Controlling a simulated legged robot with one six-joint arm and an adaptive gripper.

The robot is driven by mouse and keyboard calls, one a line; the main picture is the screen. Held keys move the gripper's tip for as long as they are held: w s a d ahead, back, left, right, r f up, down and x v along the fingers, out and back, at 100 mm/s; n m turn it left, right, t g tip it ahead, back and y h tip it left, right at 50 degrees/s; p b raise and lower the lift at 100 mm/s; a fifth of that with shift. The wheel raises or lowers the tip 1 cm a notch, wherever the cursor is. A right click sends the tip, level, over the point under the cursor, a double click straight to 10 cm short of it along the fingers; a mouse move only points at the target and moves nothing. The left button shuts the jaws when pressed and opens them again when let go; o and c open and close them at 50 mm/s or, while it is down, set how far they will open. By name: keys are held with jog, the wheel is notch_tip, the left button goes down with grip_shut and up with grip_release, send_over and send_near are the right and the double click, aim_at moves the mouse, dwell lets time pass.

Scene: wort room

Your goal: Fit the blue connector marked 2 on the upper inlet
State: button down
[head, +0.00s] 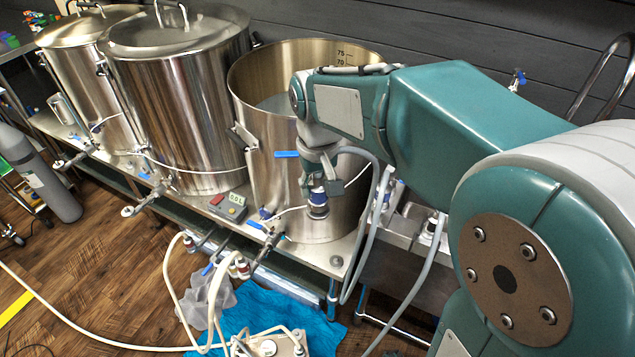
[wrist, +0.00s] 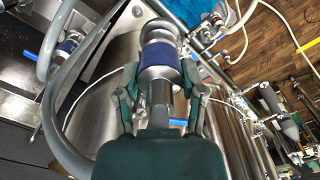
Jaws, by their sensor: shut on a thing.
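My gripper (head: 316,186) hangs in front of the open steel kettle (head: 270,190), pointing down. It is shut on a metal connector with a blue band (head: 318,198). In the wrist view the blue-banded connector (wrist: 160,66) sits between both fingers of my gripper (wrist: 161,90), its round metal end facing away from my palm. I cannot read a 2 on it. A valve with a blue handle (head: 287,154) shows on the kettle wall, left of my gripper. I cannot make out which fitting is the upper inlet.
Two lidded kettles (head: 180,110) stand to the left. White hoses (head: 172,275), a pump (head: 268,347) and a blue cloth (head: 270,310) lie below.

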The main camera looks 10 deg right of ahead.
jog(key=shift+f, duration=0.35)
jog(key=shift+c, duration=0.6)
grip_release()
notch_tip(320, 180, up, 12)
jog(key=shift+f, duration=0.1)
jog(key=s+d+f+m+t, duration=0.1)
jog(key=s+d+f+t, duration=0.1)
jog(key=s, duration=0.5)
jog(key=s+d+f+m+t, duration=0.1)
jog(key=s+d+f+t, duration=0.2)
jog(key=s+d, duration=0.3)
jog(key=s+f, duration=0.1)
jog(key=s, duration=0.1)
jog(key=shift+s+f+t, duration=0.3)
jog(key=shift+f, duration=0.05)
